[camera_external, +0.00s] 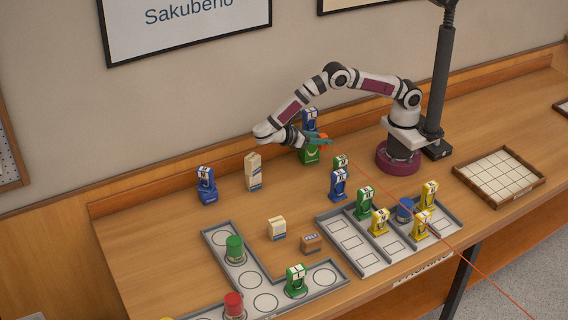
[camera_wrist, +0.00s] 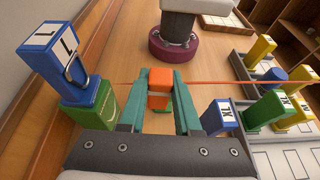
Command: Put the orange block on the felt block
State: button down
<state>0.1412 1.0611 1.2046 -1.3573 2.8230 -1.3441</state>
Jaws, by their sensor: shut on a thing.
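The orange block (camera_wrist: 160,78) is between the teal fingers of my gripper (camera_wrist: 160,96) in the wrist view, and the fingers are shut on it. In the external view my gripper (camera_external: 319,141) is above the table towards the back, and only a bit of orange shows at its tips. A small brown block (camera_external: 311,243) with a white label, seemingly the felt block, sits on the bare table in front, between the two grey trays. Its label is too small to read surely. Its top looks clear. My gripper is well behind it.
A blue piece (camera_wrist: 55,47) stands on a green one (camera_wrist: 93,118), close left of my gripper. A blue XL piece (camera_wrist: 220,117) is close on the right. A cream block (camera_external: 277,228) stands beside the brown block. Grey trays (camera_external: 344,268) hold several coloured pieces.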

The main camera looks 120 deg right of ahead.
jog(key=a+r+m+t+y, duration=0.1)
jog(key=a+m+t+y, duration=0.1)
jog(key=a+m+y, duration=0.1)
jog(key=w+a+r+m+t+y, duration=0.1)
jog(key=a+m+t+y, duration=0.1)
jog(key=a+m+y, duration=0.2)
jog(key=a+m+t+y, duration=0.2)
jog(key=a+m+y, duration=0.1)
jog(key=a, duration=0.1)
jog(key=shift+w+a+r+m, duration=0.1)
jog(key=shift+w+r+m, duration=0.2)
jog(key=shift+r, duration=0.1)
jog(key=w+a+r+m+t+y, duration=0.3)
jog(key=w+r+m+t, duration=0.2)
jog(key=w+m+t, duration=0.35)
jog(key=m+t+h, duration=0.1)
jog(key=m+t, duration=0.2)
jog(key=t, duration=0.1)
send_over(312, 238)
jog(key=f, duration=1)
jog(key=shift+d+f, duration=0.2)
jog(key=shift+d, duration=0.05)
jog(key=f, duration=0.4)
jog(key=shift+a, duration=0.2)
jog(key=shift+f, duration=0.1)
jog(key=shift+f, duration=0.1)
